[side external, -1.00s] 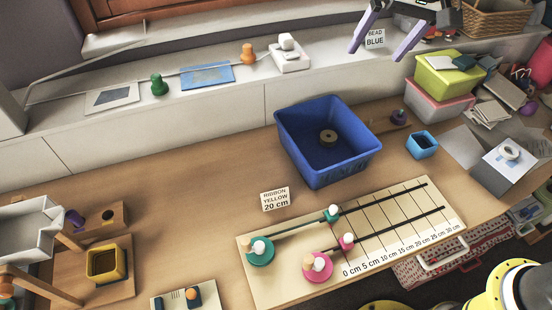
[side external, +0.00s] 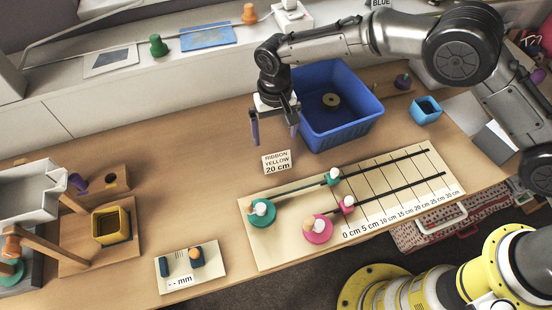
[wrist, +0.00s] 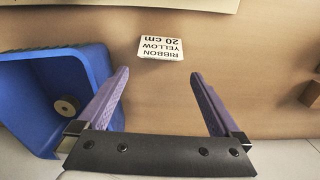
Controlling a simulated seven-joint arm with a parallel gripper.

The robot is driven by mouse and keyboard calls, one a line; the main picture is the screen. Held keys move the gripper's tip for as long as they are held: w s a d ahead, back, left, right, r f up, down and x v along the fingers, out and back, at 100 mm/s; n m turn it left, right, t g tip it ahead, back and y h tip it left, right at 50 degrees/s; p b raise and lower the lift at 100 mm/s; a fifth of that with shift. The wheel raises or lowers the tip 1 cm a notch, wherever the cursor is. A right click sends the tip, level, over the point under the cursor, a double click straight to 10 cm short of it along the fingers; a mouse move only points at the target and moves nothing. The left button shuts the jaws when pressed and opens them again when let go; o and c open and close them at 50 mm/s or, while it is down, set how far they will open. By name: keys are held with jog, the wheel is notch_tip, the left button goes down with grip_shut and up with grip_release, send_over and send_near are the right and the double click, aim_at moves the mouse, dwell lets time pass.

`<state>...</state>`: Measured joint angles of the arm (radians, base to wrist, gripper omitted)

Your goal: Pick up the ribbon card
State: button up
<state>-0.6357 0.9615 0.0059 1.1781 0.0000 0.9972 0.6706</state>
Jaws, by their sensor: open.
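The ribbon card (side external: 277,162) is a small white card reading "RIBBON YELLOW 20 cm". My gripper (wrist: 162,84) is open there and apart from the card.
The blue basket (side external: 358,133) holding a tan roll (side external: 331,101) stands close right of my gripper. The measuring board (side external: 268,252) with pink and green sliders lies in front of the card. The table left of the card is clear.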

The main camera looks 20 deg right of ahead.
aim_at(275, 155)
notch_tip(275, 155, down, 10)
jog(key=shift+r, duration=0.15)
dwell(0.4)
jog(key=shift+c, duration=0.2)
jog(key=c, duration=0.9)
